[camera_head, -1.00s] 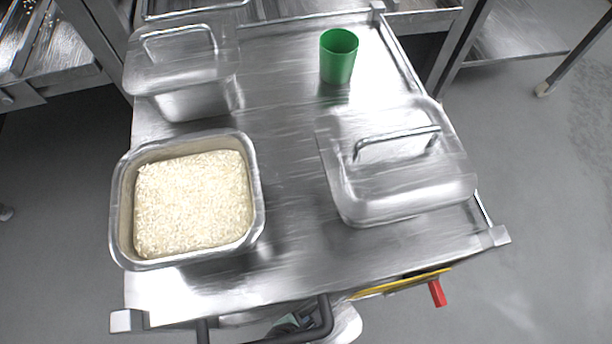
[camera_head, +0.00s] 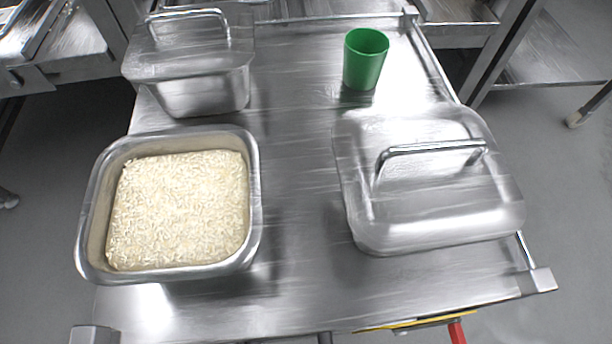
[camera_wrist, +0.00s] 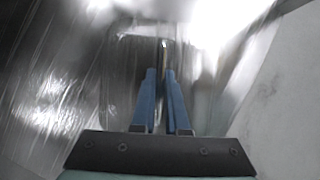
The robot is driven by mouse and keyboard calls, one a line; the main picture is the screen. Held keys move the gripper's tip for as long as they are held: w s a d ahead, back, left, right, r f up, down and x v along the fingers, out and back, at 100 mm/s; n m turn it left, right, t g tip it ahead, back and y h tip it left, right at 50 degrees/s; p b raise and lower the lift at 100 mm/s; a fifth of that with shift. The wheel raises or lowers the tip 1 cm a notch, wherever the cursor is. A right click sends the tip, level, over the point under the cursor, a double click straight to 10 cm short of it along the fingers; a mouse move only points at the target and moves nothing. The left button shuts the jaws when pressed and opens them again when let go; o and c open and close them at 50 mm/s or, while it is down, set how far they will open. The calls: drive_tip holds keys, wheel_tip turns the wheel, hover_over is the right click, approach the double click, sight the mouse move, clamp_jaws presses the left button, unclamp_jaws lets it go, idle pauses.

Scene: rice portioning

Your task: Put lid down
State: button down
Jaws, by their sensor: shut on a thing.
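A steel lid (camera_head: 420,210) with a bar handle (camera_head: 430,148) is over the right half of the metal table in the head view. Whether it rests flat on the table or is just above it, I cannot tell. My gripper (camera_wrist: 161,75) shows only in the wrist view; its blue fingers are close together, with a thin metal bar, seemingly the lid's handle (camera_wrist: 163,48), between them. The steel lid also fills the blurred area beyond the fingers. An open steel pan (camera_head: 250,180) of white rice (camera_head: 180,210) stands on the left of the table.
A lidded steel container (camera_head: 200,95) stands at the back left of the table (camera_head: 300,260). A green cup (camera_head: 364,62) stands behind the lid. Bare table lies between the rice pan and the lid. A corner post (camera_head: 540,280) marks the front right.

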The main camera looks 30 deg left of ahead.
drive_tip(key=shift+w+a, duration=0.2)
drive_tip(key=shift+w, duration=0.1)
drive_tip(key=shift+f, duration=0.2)
wheel_tip(320, 180, down, 3)
drive_tip(key=b, duration=0.2)
drive_tip(key=shift+f+b, duration=0.1)
drive_tip(key=shift+b, duration=0.2)
drive_tip(key=c, duration=0.9)
unclamp_jaws()
